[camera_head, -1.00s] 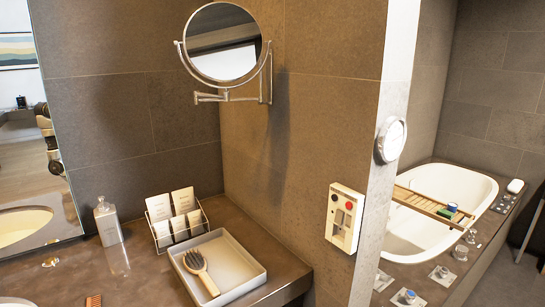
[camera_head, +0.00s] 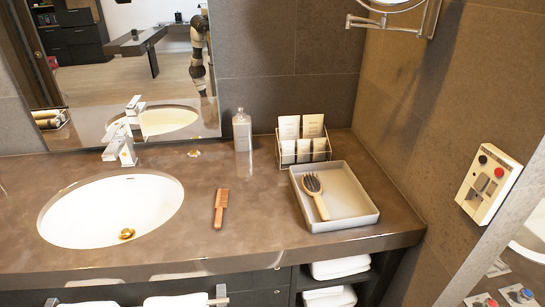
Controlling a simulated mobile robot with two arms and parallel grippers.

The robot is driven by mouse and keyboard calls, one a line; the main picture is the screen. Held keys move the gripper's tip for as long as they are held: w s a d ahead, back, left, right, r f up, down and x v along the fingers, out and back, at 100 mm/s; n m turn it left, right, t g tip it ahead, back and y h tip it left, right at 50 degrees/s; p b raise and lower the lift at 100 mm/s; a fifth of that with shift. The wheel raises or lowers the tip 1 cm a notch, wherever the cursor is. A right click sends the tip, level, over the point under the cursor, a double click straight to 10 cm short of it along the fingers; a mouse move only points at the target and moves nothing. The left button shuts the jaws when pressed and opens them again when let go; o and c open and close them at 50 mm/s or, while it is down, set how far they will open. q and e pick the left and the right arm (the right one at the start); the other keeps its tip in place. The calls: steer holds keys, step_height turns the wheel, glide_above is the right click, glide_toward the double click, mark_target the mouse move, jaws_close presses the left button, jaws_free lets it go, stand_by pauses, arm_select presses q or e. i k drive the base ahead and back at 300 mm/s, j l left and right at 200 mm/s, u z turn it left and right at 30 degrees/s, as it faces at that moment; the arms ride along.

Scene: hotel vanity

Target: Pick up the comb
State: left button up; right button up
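A brown comb (camera_head: 221,208) lies on the brown stone counter (camera_head: 255,222), between the sink and a pale tray. It points roughly front to back, and nothing touches it. Neither of my grippers shows directly in the head view. An arm is seen only as a reflection in the mirror, and its gripper cannot be made out.
The white sink (camera_head: 80,220) with a faucet (camera_head: 121,145) is left of the comb. The tray (camera_head: 368,218) holding a hairbrush (camera_head: 314,192) is to its right. A bottle (camera_head: 242,132) and a packet rack (camera_head: 303,148) stand behind. The counter around the comb is clear.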

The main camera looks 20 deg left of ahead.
mark_target(219, 207)
steer(key=u, duration=1.2)
